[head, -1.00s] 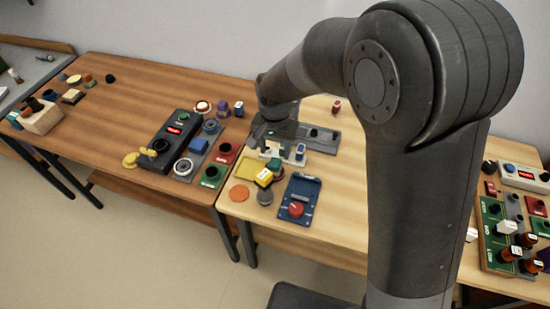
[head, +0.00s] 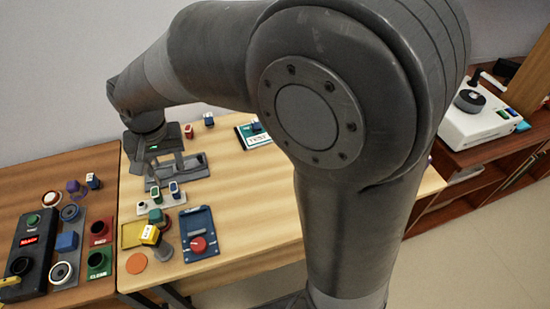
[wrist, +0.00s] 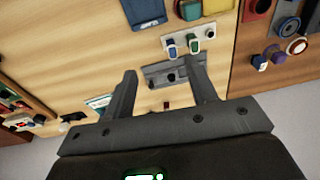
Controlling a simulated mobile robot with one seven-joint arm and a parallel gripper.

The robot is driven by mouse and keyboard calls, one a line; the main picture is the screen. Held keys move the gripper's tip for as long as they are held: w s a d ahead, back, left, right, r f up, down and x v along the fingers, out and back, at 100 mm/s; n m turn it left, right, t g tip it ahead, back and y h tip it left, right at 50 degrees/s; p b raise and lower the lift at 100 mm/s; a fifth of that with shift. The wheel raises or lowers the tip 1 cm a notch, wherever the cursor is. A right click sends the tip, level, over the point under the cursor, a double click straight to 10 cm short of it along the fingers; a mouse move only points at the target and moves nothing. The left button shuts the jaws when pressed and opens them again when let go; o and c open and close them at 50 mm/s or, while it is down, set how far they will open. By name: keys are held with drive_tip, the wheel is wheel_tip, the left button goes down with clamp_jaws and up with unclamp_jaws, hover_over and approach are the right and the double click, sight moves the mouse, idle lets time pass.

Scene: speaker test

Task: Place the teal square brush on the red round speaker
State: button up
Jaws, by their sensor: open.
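My gripper (head: 166,170) is above the far-left part of the light wooden table, over a grey plate (head: 194,160). In the wrist view my gripper (wrist: 164,82) is open, with nothing between its fingers; the grey plate (wrist: 160,77) with a black knob shows beyond the fingertips. A small teal block (head: 156,215) stands by a yellow tray; I cannot tell whether it is the brush. A red round knob (head: 198,244) sits on a blue panel, and a small red piece (head: 189,130) stands behind the gripper. I cannot tell which red thing is the speaker.
A yellow block (head: 150,235), an orange disc (head: 136,263) and the blue panel (head: 201,222) crowd the table's front left. A darker table (head: 22,209) with control boxes adjoins left. A white device (head: 482,130) stands on a shelf at right. Bare wood lies around the table's middle.

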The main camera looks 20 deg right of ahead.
drive_tip(key=s+d+r+t, duration=0.2)
drive_tip(key=s+d+r, duration=0.2)
drive_tip(key=s+d, duration=0.3)
drive_tip(key=s+d+r+t, duration=0.2)
drive_tip(key=s+d+r, duration=0.2)
drive_tip(key=d, duration=1.3)
drive_tip(key=s, duration=0.3)
drive_tip(key=shift+s+r+t+h, duration=0.15)
drive_tip(key=shift+s+t+h, duration=0.15)
